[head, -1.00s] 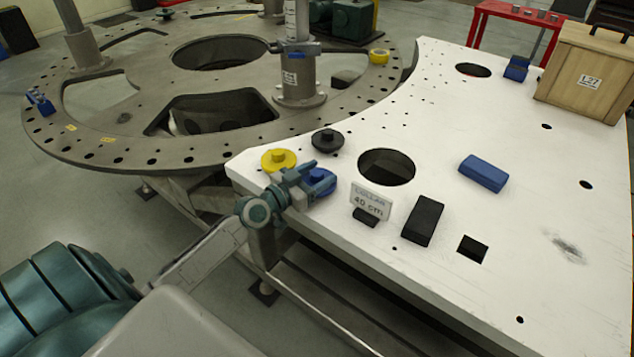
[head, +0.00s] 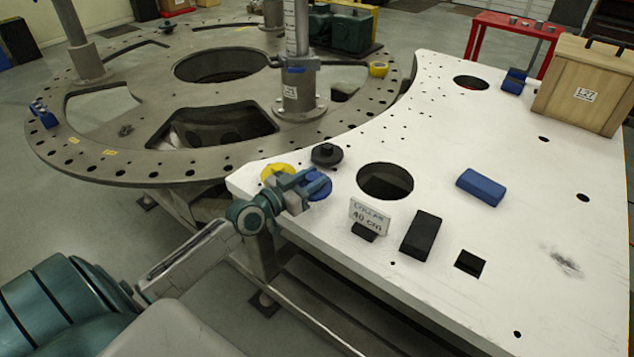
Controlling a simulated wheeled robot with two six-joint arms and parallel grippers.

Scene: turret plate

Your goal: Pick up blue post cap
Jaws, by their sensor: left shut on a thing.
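The blue post cap (head: 319,187) is a round blue disc at the left corner of the white table (head: 520,220). My left gripper (head: 309,183) reaches in from the left and is shut on the cap; its fingers hide the cap's middle. I cannot tell whether the cap touches the table. A yellow cap (head: 275,170) lies just behind the gripper, partly hidden by it. A black cap (head: 327,155) lies behind the blue one. My right gripper is not in view.
A card sign reading 40 cm (head: 369,215), a black block (head: 421,234) and a blue block (head: 481,187) stand on the table. A large round hole (head: 385,181) is right of the caps. A wooden crate (head: 585,85) is at the far right. The round turret plate (head: 100,165) lies behind.

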